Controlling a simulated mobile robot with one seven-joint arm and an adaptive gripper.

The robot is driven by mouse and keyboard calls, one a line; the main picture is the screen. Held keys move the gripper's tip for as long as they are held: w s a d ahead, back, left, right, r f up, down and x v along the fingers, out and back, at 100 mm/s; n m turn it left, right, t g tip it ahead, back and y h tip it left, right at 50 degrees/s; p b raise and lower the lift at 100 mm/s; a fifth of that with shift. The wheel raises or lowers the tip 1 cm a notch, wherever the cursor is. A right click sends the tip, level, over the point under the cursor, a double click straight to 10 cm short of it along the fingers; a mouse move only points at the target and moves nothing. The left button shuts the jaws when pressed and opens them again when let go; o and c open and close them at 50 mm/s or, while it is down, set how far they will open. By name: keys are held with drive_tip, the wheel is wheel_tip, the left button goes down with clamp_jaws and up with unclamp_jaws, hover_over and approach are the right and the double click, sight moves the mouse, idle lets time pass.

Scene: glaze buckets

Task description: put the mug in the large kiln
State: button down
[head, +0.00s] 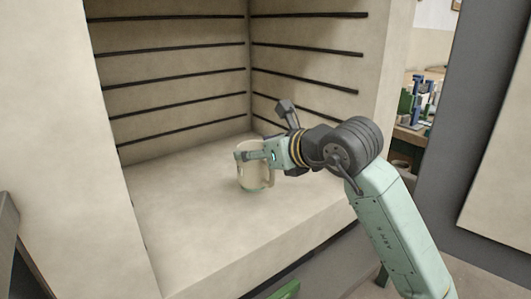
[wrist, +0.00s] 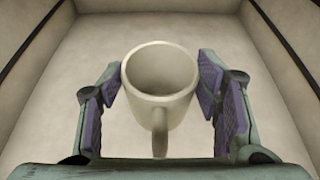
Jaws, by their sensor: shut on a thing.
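A cream mug (head: 250,180) is inside the large kiln (head: 185,225), near the middle of its pale floor. The mug is upright, and its base is at or just above the floor; I cannot tell which. My gripper (head: 256,157) reaches in from the right and is shut on the mug. In the wrist view, the mug (wrist: 160,95) sits between the purple finger pads of my gripper (wrist: 160,82), with its handle towards the camera. The mug looks empty.
Dark grooves line the kiln's side and back walls (head: 180,60). The kiln's front edge (head: 290,250) lies below my arm. Bare floor surrounds the mug. A grey-edged kiln door (head: 465,110) stands open at the right. Behind it is a cluttered bench (head: 412,133).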

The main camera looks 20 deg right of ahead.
drive_tip(key=shift+w+d+f+p, duration=0.25)
drive_tip(key=shift+w+d+f, duration=0.45)
drive_tip(key=shift+w+d, duration=0.5)
drive_tip(key=shift+w+d+f+p, duration=0.25)
drive_tip(key=shift+w+d+f, duration=0.5)
drive_tip(key=shift+w+d, duration=0.4)
drive_tip(key=shift+w+d+f+p, duration=0.25)
drive_tip(key=shift+w+d+f, duration=0.45)
drive_tip(key=shift+w+d, duration=0.5)
drive_tip(key=shift+s+d, duration=0.1)
drive_tip(key=shift+s, duration=0.05)
drive_tip(key=shift+f, duration=0.2)
drive_tip(key=c, duration=0.5)
unclamp_jaws()
drive_tip(key=shift+r, duration=0.1)
drive_tip(key=shift+s+r, duration=0.1)
drive_tip(key=shift+r, duration=0.05)
drive_tip(key=b+v, duration=0.1)
drive_tip(key=v, duration=1)
drive_tip(key=shift+s+d+r, duration=0.15)
drive_tip(key=shift+s+d, duration=0.05)
drive_tip(key=shift+s, duration=0.15)
